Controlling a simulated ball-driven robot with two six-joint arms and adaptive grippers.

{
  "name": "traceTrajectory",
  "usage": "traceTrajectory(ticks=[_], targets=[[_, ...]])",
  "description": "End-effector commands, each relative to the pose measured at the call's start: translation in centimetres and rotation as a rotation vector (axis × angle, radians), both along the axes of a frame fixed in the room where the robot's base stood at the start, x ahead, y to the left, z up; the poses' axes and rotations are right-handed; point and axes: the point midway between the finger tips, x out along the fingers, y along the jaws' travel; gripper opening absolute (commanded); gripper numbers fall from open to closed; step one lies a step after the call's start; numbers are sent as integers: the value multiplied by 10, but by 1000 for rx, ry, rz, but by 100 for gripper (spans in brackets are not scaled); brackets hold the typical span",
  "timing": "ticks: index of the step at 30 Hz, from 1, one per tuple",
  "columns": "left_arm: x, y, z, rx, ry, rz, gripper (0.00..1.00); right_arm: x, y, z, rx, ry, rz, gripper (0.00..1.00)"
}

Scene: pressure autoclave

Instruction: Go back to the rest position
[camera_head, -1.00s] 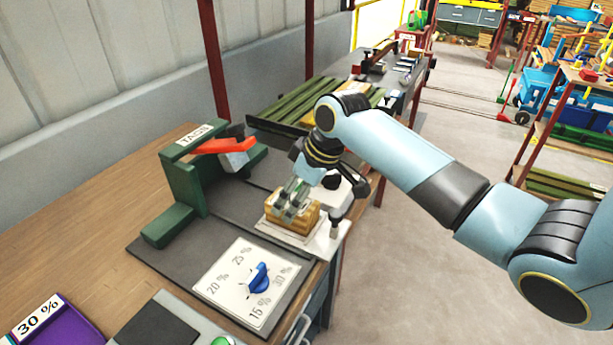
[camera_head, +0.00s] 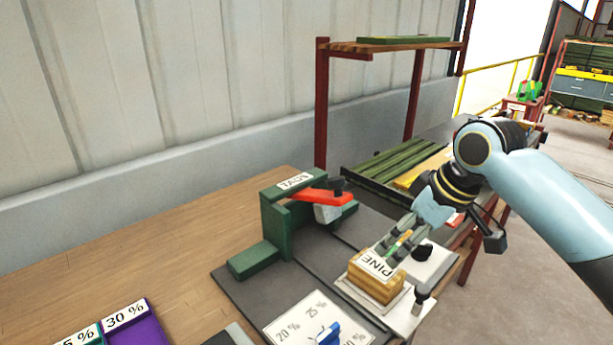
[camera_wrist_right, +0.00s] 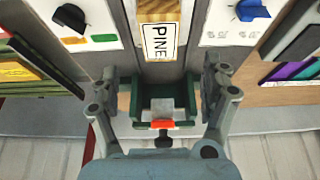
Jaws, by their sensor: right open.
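My right gripper (camera_head: 400,236) is just above and behind a wooden block with a "PINE" label (camera_head: 377,283), which sits on a white plate at the bench's right edge. In the right wrist view the gripper's fingers (camera_wrist_right: 160,95) are apart with nothing held between them, and the PINE block (camera_wrist_right: 158,30) shows beyond them. My left gripper is in neither view.
A green tag press with a red lever (camera_head: 325,197) stands left of the block. A white dial card with a blue knob (camera_head: 330,333) lies in front. Green slats (camera_head: 395,165) lie behind.

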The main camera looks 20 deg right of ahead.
Motion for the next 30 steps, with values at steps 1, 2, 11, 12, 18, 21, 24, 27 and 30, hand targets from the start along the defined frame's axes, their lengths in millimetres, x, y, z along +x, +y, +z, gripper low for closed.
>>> traceTrajectory(ticks=[1,2,11,12,18,21,24,27,30], targets=[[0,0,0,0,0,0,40,0,0,0,0,0,0,80],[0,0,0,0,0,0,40,-1,1,-1,0,1,0,80],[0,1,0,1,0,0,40,-89,37,-27,-42,35,-80,80],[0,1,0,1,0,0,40,-103,41,-28,-48,37,-99,80],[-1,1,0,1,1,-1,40,-161,51,-23,-78,47,-197,80],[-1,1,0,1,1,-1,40,-186,53,-17,-90,50,-248,80],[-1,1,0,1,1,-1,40,-209,53,-9,-104,53,-301,80],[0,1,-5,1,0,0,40,-219,50,-18,-117,59,-336,80],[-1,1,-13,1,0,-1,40,-212,48,-50,-119,69,-336,80]])
